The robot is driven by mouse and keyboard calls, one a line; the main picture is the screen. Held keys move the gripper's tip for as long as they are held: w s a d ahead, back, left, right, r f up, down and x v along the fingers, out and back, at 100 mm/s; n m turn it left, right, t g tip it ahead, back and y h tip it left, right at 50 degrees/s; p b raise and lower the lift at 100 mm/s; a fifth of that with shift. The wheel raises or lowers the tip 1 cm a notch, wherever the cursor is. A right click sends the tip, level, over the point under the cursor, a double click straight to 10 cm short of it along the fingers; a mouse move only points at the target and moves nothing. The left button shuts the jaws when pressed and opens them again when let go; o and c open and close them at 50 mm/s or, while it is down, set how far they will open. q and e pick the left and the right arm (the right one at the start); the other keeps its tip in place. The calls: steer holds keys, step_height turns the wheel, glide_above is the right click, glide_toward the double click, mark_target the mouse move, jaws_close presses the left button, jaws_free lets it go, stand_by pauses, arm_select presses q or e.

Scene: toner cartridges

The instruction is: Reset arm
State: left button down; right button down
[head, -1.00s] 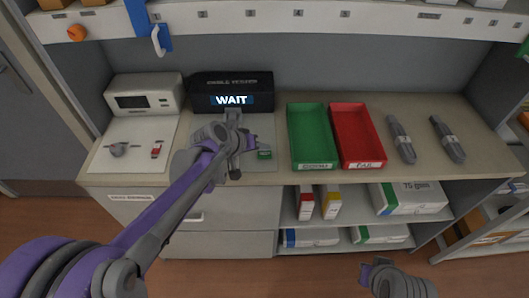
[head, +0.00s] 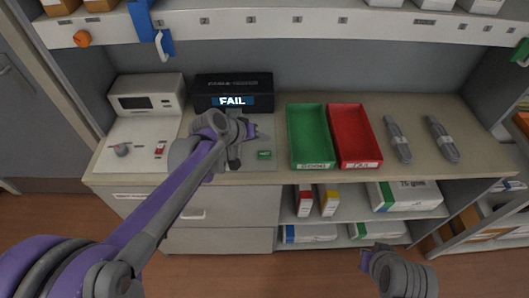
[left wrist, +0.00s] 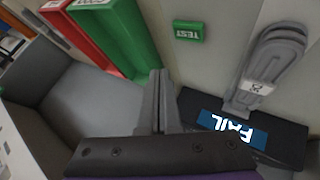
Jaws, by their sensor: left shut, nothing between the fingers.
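My left gripper (head: 235,163) is shut and empty above the grey mat (head: 262,168) in front of the black tester (head: 205,97). Its closed fingers (left wrist: 160,80) also show in the left wrist view. The tester display (head: 232,101) reads FAIL. A grey toner cartridge (left wrist: 278,52) with a white label lies at the tester, apart from my fingers. In the head view my left arm hides most of it. The green TEST button (head: 264,155) is just right of my left gripper. Part of my right arm shows at the bottom right, but its fingers cannot be made out.
A green tray (head: 311,140) and a red FAIL tray (head: 354,138) stand empty right of the tester. Two grey cartridges (head: 397,140) (head: 442,138) lie farther right. A white device (head: 146,92) stands at the left. A shelf (head: 300,22) overhangs the back.

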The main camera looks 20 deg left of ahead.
stand_by(0.5)
arm_select(q)
steer(key=s+a+f+m+g+y, duration=0.1)
steer(key=s+f+y, duration=0.1)
steer(key=s, duration=1)
steer(key=s+a+f+m+g+y, duration=0.1)
steer(key=s+f+y, duration=0.1)
steer(key=s, duration=1.1)
steer(key=shift+a+f+m+y, duration=0.3)
steer(key=shift+f+y, duration=0.1)
steer(key=shift+f, duration=0.1)
